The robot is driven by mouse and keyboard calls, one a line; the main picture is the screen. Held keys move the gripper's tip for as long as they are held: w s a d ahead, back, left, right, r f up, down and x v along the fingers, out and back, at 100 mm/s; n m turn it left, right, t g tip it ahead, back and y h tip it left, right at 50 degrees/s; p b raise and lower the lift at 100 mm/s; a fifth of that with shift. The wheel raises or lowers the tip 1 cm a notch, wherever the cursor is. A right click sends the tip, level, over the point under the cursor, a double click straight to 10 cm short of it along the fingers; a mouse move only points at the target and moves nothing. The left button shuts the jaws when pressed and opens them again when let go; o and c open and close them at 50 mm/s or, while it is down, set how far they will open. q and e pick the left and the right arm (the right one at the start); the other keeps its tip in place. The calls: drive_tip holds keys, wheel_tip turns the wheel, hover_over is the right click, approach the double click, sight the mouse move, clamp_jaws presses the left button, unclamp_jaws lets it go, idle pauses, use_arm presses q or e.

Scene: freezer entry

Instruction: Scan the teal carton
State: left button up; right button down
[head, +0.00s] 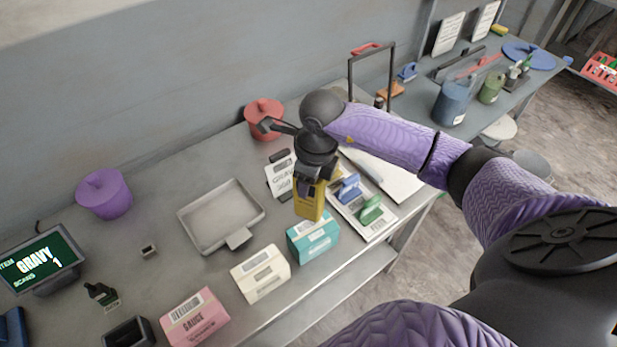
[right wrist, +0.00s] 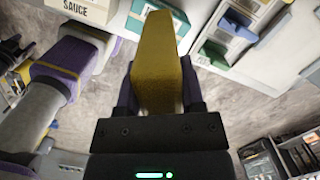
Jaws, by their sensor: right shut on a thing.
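The teal carton (head: 313,239) stands on the grey bench near its front edge, with a white label on top. That carton fills the space between the fingers in the right wrist view (right wrist: 159,70). I cannot tell whether it touches the bench. A screen (head: 42,260) at the left reads "GRAVY" and "1". My left gripper is not in view.
Cream (head: 261,273) and pink (head: 196,318) cartons stand left of the teal one. A shallow grey tray (head: 222,211) lies behind them. Blue (head: 349,188) and green (head: 370,210) stamp-like items sit to the right. Purple (head: 104,194) and red (head: 264,117) pots stand along the wall.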

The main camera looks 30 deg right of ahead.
wheel_tip(320, 180, up, 9)
drive_tip(key=p, duration=0.6)
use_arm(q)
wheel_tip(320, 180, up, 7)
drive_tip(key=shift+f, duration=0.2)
use_arm(e)
drive_tip(key=shift+f, duration=0.1)
idle(0.8)
